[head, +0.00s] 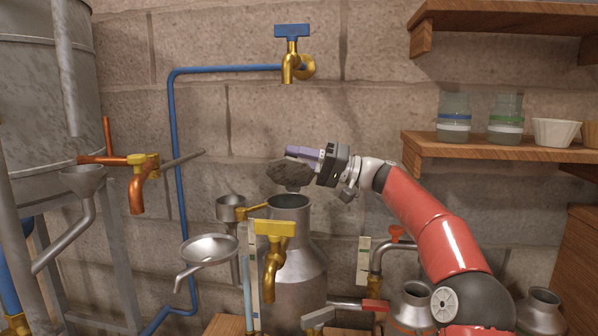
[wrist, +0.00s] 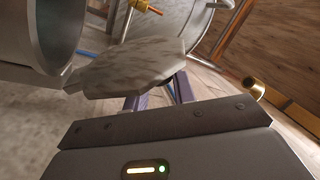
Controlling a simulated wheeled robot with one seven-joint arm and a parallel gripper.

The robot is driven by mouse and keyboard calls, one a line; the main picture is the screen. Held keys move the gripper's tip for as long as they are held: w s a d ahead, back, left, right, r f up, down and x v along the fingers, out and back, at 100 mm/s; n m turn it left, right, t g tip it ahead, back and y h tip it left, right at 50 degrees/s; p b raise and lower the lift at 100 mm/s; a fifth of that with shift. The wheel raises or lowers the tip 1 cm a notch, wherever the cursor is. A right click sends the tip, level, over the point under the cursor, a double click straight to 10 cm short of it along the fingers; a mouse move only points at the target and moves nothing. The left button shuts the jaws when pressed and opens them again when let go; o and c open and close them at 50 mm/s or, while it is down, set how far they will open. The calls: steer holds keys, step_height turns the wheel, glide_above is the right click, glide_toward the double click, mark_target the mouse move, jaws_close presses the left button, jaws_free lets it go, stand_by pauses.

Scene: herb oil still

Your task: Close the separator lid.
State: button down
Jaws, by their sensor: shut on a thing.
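The separator (head: 302,275) is a grey metal can with a round open neck, in the middle of the head view. Its lid (head: 288,174), a mottled dark grey plate, stands raised and tilted above the mouth, which is open. My gripper (head: 304,154) reaches in from the right and is shut on the lid, its purple fingers at the lid's upper side. In the wrist view the lid (wrist: 125,68) hides the tips of the purple fingers. The round neck (wrist: 65,38) shows at the left there. The exact grip point is hidden.
A brass tap (head: 272,255) stands in front of the separator, with a metal funnel (head: 209,248) to its left. A blue-handled tap (head: 291,55) is on the wall above. Shelves with jars (head: 453,118) are at the right. A large vat (head: 45,95) stands at the left.

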mark_target(293, 204)
steer(key=s+n+b, duration=0.1)
steer(key=s+f+n+g+b, duration=0.1)
steer(key=n+b, duration=0.1)
steer(key=shift+a+f+n, duration=0.15)
steer(key=shift+f+n, duration=0.15)
steer(key=n+b, duration=0.1)
steer(key=s+f+n+h+b, duration=0.1)
steer(key=n, duration=0.1)
steer(key=shift+s+a+g, duration=0.15)
steer(key=shift+s+g, duration=0.05)
steer(key=shift+g, duration=0.1)
steer(key=n, duration=0.1)
steer(key=s+f+n+b, duration=0.1)
steer(key=f+n+b, duration=0.1)
steer(key=shift+s+a+n+g+h, duration=0.15)
steer(key=shift+s+n+g+h, duration=0.1)
steer(key=shift+n+g+h, duration=0.15)
steer(key=shift+s+f, duration=0.15)
steer(key=shift+f, duration=0.15)
steer(key=shift+s+f, duration=0.1)
steer(key=c, duration=1.1)
jaws_free()
steer(key=shift+c, duration=0.2)
steer(key=d+p, duration=0.1)
steer(key=d, duration=0.6)
steer(key=shift+w+d+f, duration=0.25)
steer(key=shift+d, duration=0.1)
